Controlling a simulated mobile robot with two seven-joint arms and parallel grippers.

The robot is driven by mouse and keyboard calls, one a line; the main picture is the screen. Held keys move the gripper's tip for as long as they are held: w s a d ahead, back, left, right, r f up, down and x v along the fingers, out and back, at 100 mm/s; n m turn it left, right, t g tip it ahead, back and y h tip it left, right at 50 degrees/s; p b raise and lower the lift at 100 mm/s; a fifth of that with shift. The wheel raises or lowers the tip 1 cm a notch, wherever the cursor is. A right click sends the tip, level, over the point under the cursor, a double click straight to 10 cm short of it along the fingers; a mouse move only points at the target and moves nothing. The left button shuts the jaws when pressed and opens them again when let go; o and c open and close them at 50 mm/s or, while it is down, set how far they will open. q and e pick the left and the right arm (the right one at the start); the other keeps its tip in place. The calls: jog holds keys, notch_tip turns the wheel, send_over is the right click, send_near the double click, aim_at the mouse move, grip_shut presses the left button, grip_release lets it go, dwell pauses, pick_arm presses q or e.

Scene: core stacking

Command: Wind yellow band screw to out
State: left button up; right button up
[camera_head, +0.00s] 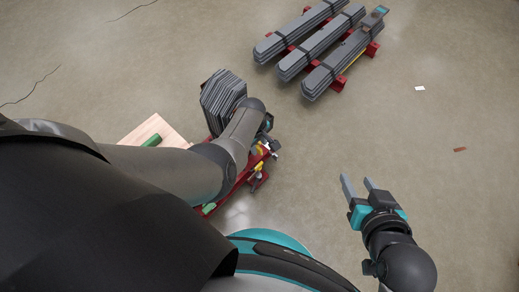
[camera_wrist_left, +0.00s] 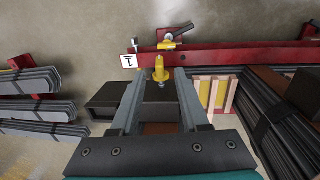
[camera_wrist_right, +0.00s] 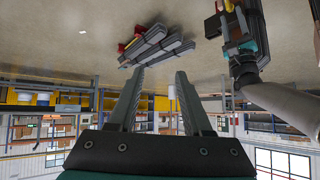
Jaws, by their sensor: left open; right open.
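In the left wrist view a yellow screw part (camera_wrist_left: 160,68) with a metal tip stands by the red beam (camera_wrist_left: 230,55), beside a white tag (camera_wrist_left: 129,61). A second yellow fitting (camera_wrist_left: 167,45) with a dark handle is just beyond it. My left gripper (camera_wrist_left: 160,84) is open, its fingers on either side of the nearer yellow part; contact cannot be told. In the head view my left arm covers most of that gripper, and a yellow piece (camera_head: 259,150) shows beside it. My right gripper (camera_head: 358,185) is open and empty over bare floor, apart from the rack.
A grey sheet stack (camera_head: 222,98) stands on the red rack (camera_head: 212,208) by my left arm. A wooden board (camera_head: 160,128) with a green object lies to its left. Long grey stacks (camera_head: 318,44) rest on red supports at the back. Floor around my right gripper is clear.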

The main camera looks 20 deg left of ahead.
aim_at(259, 149)
pick_arm(q)
jog(key=shift+w+f+b, duration=0.1)
jog(key=shift+f+b, duration=0.3)
jog(key=shift+f, duration=0.1)
jog(key=shift+f+b, duration=0.55)
jog(key=shift+f, duration=0.05)
jog(key=shift+w+f+b, duration=0.1)
jog(key=shift+f+b, duration=0.75)
pick_arm(e)
jog(key=a+r+t+y, duration=0.3)
jog(key=a+t, duration=0.2)
jog(key=t, duration=0.1)
jog(key=shift+a+r+m+t, duration=0.2)
jog(key=shift+m+t, duration=0.1)
jog(key=shift+m, duration=0.1)
pick_arm(q)
jog(key=shift+c, duration=0.3)
grip_shut()
